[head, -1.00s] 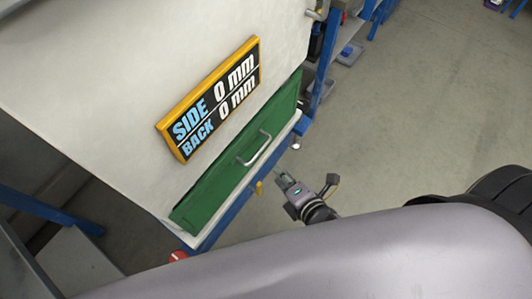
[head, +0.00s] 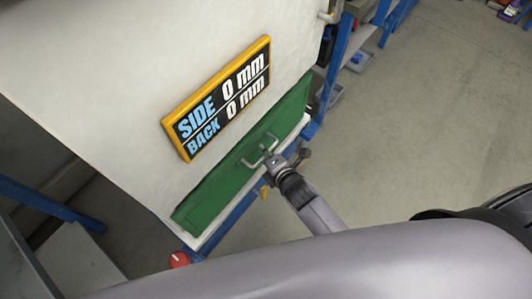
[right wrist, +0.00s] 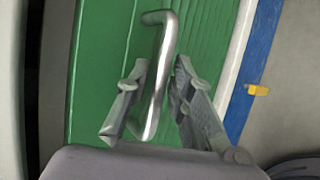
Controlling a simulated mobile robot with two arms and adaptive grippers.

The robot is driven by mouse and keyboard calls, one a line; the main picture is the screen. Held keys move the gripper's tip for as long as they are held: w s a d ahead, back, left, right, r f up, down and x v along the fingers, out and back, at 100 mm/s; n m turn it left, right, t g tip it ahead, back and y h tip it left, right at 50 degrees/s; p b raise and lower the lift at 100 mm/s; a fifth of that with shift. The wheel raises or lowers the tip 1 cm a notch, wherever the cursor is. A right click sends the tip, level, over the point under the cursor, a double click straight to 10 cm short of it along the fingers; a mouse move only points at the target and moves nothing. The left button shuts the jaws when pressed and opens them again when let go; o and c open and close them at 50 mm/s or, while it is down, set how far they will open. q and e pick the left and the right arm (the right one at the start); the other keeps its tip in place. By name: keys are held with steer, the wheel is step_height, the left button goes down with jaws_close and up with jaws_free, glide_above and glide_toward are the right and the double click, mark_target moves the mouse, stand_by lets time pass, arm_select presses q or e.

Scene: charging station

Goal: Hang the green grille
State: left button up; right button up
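The green grille (head: 215,190) is a long green panel with a metal handle (head: 260,152), at the lower part of the white cabinet front in the head view. In the right wrist view the grille (right wrist: 100,60) fills much of the picture, and its silvery handle (right wrist: 160,60) runs between my gripper's fingers. My right gripper (head: 269,150) is at the handle; in the wrist view its two fingers (right wrist: 160,85) are apart, one on each side of the bar. A gap shows beside the right finger; contact at the left finger is unclear. My left gripper is not in view.
A yellow-framed sign (head: 217,98) reading SIDE 0 mm, BACK 0 mm is on the white cabinet (head: 110,80) above the grille. A blue frame edge (head: 235,213) runs below the grille, with a red knob (head: 180,259) at its lower end. Open floor (head: 420,130) lies to the right.

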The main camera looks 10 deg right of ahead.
jaws_close()
stand_by(0.8)
stand_by(0.4)
stand_by(0.8)
steer(key=shift+r, duration=0.1)
steer(key=shift+w+r+p, duration=0.15)
steer(key=shift+r+p, duration=1.15)
steer(key=shift+p, duration=0.15)
steer(key=shift+r, duration=0.2)
